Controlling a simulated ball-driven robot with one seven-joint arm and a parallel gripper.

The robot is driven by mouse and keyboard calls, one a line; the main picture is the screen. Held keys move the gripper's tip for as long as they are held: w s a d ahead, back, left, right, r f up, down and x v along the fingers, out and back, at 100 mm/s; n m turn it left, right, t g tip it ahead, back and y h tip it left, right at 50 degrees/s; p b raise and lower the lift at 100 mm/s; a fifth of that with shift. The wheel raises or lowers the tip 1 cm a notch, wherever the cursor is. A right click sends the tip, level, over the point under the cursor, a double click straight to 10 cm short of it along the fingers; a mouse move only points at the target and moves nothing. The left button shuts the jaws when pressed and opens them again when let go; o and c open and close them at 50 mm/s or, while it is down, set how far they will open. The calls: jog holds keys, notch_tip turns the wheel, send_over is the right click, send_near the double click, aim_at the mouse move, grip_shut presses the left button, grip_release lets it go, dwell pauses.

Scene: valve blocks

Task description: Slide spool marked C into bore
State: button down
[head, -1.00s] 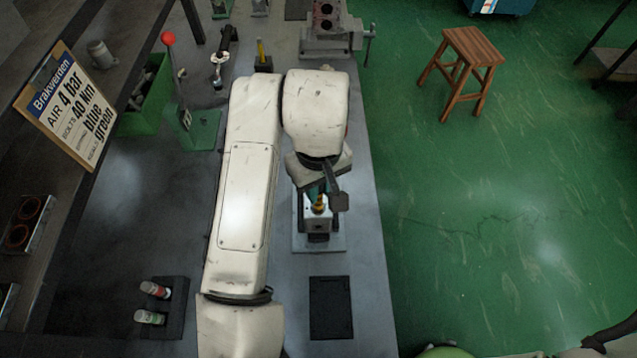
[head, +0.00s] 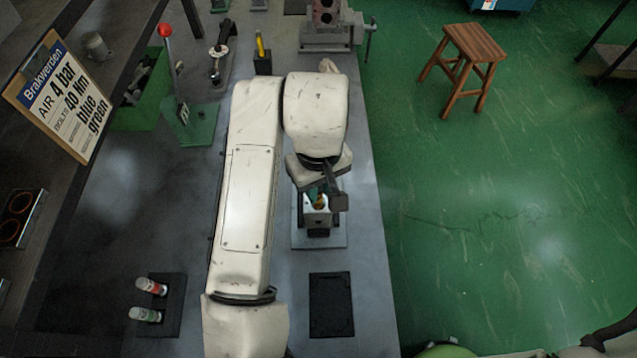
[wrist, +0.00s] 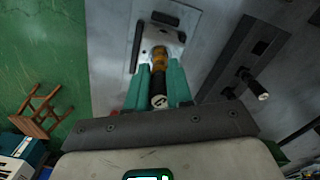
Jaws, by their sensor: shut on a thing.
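My gripper (head: 318,190) is over the grey valve block (head: 317,217) in the head view. In the wrist view its two teal fingers (wrist: 159,88) are shut on a spool (wrist: 158,86) with a black body and a brass-coloured far part. The bore is hidden behind the spool, so I cannot tell how deep the spool sits. The block stands on a pale base plate (head: 304,242).
A dark rack (head: 172,322) at lower left holds a red-marked spool (head: 151,286) and a green-marked spool (head: 145,314). A dark pad (head: 331,305) lies in front of the block. A green lever press (head: 192,125) and a sign (head: 65,95) stand at left.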

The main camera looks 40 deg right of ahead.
aim_at(319, 197)
jog(key=shift+f+b, duration=1.3)
jog(key=shift+f, duration=0.55)
jog(key=c, duration=0.9)
grip_release()
jog(key=shift+r, duration=0.1)
notch_tip(319, 197, up, 11)
jog(key=shift+f+p, duration=0.2)
jog(key=shift+p, duration=0.45)
